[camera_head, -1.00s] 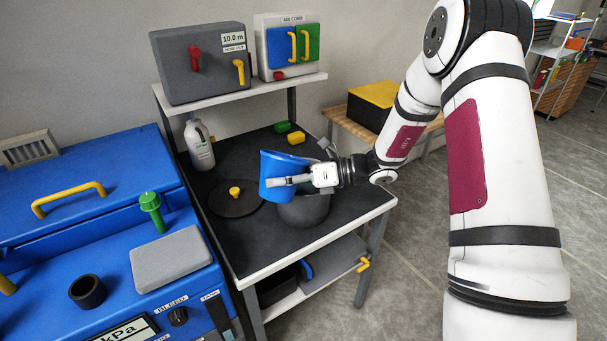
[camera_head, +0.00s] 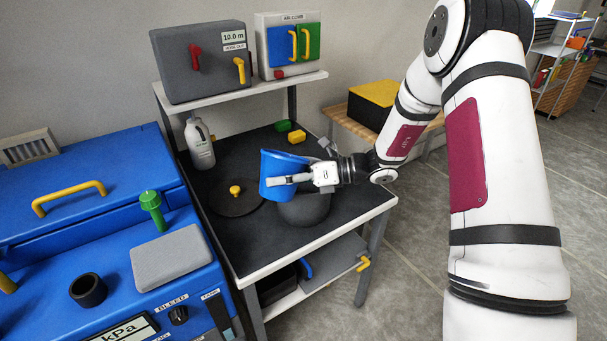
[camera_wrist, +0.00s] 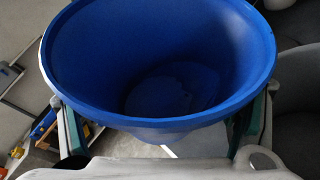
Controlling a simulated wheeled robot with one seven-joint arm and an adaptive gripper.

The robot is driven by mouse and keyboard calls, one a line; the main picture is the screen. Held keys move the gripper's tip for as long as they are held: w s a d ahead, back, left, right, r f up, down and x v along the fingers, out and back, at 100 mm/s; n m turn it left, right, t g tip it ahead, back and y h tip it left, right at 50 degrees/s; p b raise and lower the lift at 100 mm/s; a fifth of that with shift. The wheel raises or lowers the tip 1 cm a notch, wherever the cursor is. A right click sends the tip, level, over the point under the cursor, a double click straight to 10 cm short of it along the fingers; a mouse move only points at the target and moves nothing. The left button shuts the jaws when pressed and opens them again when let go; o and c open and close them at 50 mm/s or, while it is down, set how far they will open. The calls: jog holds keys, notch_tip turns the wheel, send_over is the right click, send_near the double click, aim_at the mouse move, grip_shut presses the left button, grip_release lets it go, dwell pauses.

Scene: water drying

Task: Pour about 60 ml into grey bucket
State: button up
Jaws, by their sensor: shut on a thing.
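A blue cup-like container (camera_head: 276,184) is held by my gripper (camera_head: 290,180) above the table. The container is slightly tilted and hides part of the grey bucket (camera_head: 305,209), which stands on the dark tabletop just below it. In the wrist view the open mouth of the blue container (camera_wrist: 160,125) fills the middle, with my gripper's fingers on both sides of it. Inside is dark blue; whether liquid is in it I cannot tell. The bucket's inside is hidden in the head view.
A dark round lid with a yellow knob (camera_head: 235,191) lies left of the bucket. A white jug (camera_head: 199,145) stands behind it. Green (camera_head: 282,126) and yellow blocks (camera_head: 297,137) lie at the back. A shelf (camera_head: 245,90) with boxes rises behind. A blue machine (camera_head: 90,200) stands at left.

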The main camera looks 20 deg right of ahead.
aim_at(274, 197)
jog(key=shift+s+a+r, duration=0.1)
dwell(0.7)
jog(key=shift+s+a+p, duration=0.1)
jog(key=shift+s+p, duration=0.05)
jog(key=shift+p, duration=0.25)
jog(key=shift+s+a+n+h, duration=0.15)
jog(key=shift+n+h, duration=0.15)
jog(key=shift+n, duration=0.2)
jog(key=shift+s+a+f+n+t+h+p, duration=0.2)
jog(key=shift+s+a+f+n+h+p, duration=0.1)
jog(key=shift+f+n+h, duration=0.25)
jog(key=shift+s+a+f+n+t+h+p, duration=0.25)
jog(key=shift+s+f+n+h+p, duration=0.1)
jog(key=shift+f+n, duration=0.25)
jog(key=shift+s+a+f+n+t+h, duration=0.2)
jog(key=shift+f+n+t+h, duration=0.15)
jog(key=shift+f+n, duration=0.2)
dwell(0.3)
